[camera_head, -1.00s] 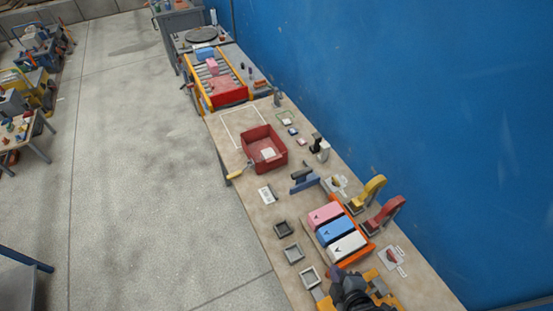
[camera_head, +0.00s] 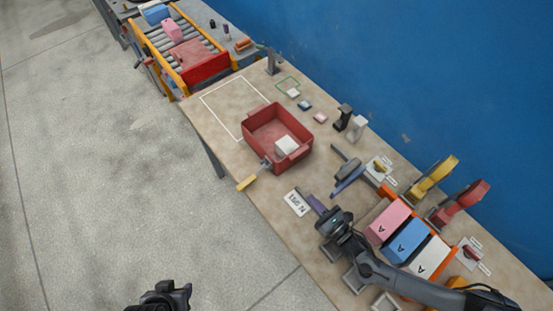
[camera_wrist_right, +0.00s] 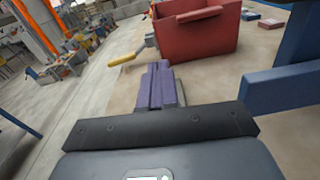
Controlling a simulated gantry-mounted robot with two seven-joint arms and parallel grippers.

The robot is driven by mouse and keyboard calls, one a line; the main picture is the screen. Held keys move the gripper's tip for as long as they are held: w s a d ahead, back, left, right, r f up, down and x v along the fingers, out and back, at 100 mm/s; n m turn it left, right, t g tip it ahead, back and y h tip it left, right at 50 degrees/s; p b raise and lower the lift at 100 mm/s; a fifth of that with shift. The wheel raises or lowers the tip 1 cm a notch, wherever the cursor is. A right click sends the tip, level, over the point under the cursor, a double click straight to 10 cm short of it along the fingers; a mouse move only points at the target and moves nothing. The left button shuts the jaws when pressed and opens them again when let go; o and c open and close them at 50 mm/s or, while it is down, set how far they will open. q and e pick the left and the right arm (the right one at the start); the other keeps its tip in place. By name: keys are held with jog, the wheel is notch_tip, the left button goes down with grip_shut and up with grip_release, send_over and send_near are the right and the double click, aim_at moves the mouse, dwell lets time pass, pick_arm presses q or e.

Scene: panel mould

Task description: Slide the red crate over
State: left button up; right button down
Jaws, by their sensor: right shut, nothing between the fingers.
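The red crate (camera_head: 258,146) stands on the bench with a white block (camera_head: 286,146) in it. In the right wrist view the fingers (camera_wrist_right: 157,75) are together, with the crate (camera_wrist_right: 198,38) ahead and slightly right. A dark part at the bottom edge looks like my left gripper (camera_head: 165,297); its fingers cannot be made out.
A yellow-handled clamp (camera_head: 247,183) sits at the bench edge close to the crate. A white label card (camera_head: 297,203), a blue stand (camera_head: 348,178) and an orange tray with pink, blue and white boxes (camera_head: 408,240) lie nearby. A roller conveyor (camera_head: 190,50) stands beyond the bench.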

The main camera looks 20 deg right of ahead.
jog(key=shift+w+d+f+n+b, duration=0.4)
jog(key=shift+w+d+f+b, duration=0.2)
jog(key=shift+w+d+b, duration=0.4)
jog(key=shift+w+a+r, duration=0.1)
jog(key=shift+w+a, duration=0.05)
jog(key=b, duration=0.7)
send_near(284, 162)
jog(key=x, duration=0.4)
jog(key=shift+w+a+f, duration=0.15)
jog(key=shift+w+f, duration=0.05)
jog(key=shift+w, duration=0.2)
jog(key=shift+x, duration=0.9)
pick_arm(q)
notch_tip(284, 162, down, 11)
jog(key=shift+s+d, duration=0.2)
jog(key=shift+s, duration=0.25)
pick_arm(e)
jog(key=shift+w+r, duration=0.1)
jog(key=shift+r, duration=0.1)
pick_arm(q)
jog(key=shift+d+r, duration=0.1)
jog(key=shift+r, duration=0.05)
